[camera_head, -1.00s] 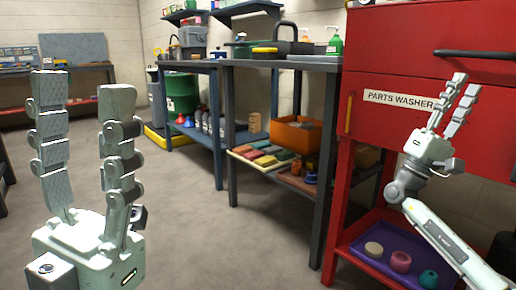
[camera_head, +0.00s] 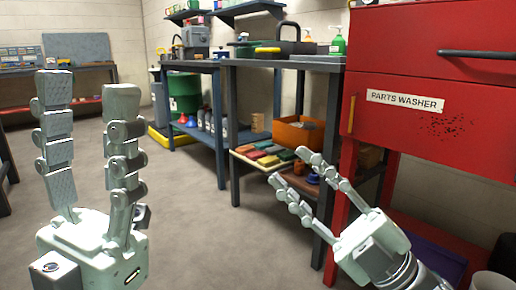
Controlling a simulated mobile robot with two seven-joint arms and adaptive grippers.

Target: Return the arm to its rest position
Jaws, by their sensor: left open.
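My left gripper (camera_head: 89,105) stands upright at the left, close to the camera. Its two grey jointed fingers are apart with nothing between them. My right gripper (camera_head: 286,167) is at the lower right, with its fingers pointing up and to the left. Its fingers are also apart, and no object shows between them. It appears in front of the workbench's shelf and the red parts washer's (camera_head: 430,145) left leg. I cannot tell whether it touches anything. Most of my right arm is out of the frame.
A dark workbench (camera_head: 285,62) holds a green bottle (camera_head: 338,42) on top and an orange bin (camera_head: 297,134) below. A blue bench and green drum (camera_head: 184,92) stand behind. A purple tray (camera_head: 440,262) is partly hidden at lower right. The middle floor (camera_head: 190,225) is clear.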

